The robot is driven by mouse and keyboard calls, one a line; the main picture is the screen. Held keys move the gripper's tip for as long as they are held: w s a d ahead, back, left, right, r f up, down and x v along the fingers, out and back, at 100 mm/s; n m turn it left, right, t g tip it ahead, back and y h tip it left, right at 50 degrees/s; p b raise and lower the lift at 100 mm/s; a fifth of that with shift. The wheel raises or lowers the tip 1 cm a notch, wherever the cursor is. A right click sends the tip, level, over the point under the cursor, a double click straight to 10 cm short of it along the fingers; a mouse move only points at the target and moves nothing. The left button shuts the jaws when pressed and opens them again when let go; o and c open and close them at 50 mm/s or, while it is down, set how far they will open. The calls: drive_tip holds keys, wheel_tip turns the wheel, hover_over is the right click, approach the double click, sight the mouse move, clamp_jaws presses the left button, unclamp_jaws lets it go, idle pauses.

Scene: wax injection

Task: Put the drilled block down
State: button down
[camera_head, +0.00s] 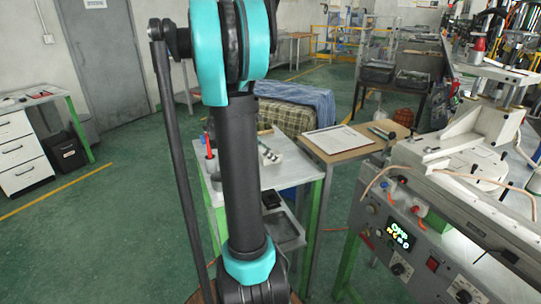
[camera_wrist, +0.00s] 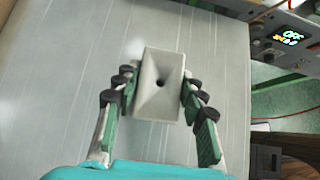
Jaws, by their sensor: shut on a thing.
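The drilled block (camera_wrist: 165,62) is a pale grey rectangular piece with a dark round hole in its middle and sloping faces around it. In the wrist view my gripper (camera_wrist: 157,84) is shut on it, with one green-padded finger on each long side. Behind the block is a light grey flat surface (camera_wrist: 60,75) with thin lines. I cannot tell how far the block is from this surface. My gripper and the block do not show in the head view, where my own arm fills the middle.
The machine (camera_head: 405,245) with a lit display stands at the right; its panel also shows in the wrist view (camera_wrist: 285,42). A small white-topped table (camera_head: 285,170) stands behind my arm, beside a wooden table (camera_head: 350,150) with a paper. The green floor at left is open.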

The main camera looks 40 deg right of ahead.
drive_tip(key=shift+f, duration=0.1)
drive_tip(key=c, duration=0.9)
unclamp_jaws()
drive_tip(key=v, duration=1.2)
